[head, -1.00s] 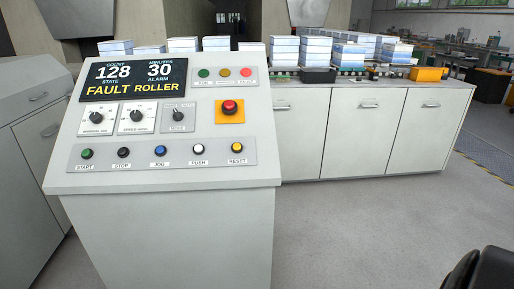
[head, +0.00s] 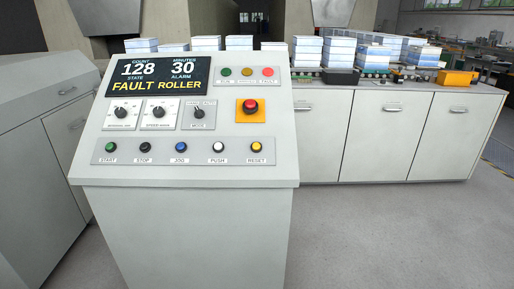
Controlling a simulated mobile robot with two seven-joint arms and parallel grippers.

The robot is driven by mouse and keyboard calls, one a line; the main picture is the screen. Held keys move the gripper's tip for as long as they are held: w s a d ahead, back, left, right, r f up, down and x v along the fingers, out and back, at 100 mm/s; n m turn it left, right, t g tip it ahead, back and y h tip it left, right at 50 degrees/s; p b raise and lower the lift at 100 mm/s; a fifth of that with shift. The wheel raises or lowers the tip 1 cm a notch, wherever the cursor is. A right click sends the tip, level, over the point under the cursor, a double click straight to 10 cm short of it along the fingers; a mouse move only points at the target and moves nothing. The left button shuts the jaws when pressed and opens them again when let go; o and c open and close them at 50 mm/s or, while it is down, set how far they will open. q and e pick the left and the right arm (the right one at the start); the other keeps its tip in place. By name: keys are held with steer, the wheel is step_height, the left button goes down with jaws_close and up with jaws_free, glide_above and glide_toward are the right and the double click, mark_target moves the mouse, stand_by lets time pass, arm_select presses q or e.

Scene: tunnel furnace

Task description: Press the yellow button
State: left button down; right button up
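The yellow button (head: 256,147) is at the right end of the bottom button row on the sloped control panel (head: 190,175), above a label reading RESET. In the same row to its left are a white PUSH button (head: 218,147), a blue JOG button (head: 181,147), a black STOP button (head: 145,147) and a green START button (head: 110,147). A red mushroom button (head: 250,106) on a yellow plate sits above the yellow button. Neither of my grippers shows in the head view.
The panel display (head: 155,75) reads FAULT ROLLER. White cabinets (head: 375,135) with stacks (head: 308,50) on top stand behind to the right. An orange box (head: 457,78) sits on their top. Grey cabinets (head: 40,170) stand at the left. The floor (head: 400,235) at right is clear.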

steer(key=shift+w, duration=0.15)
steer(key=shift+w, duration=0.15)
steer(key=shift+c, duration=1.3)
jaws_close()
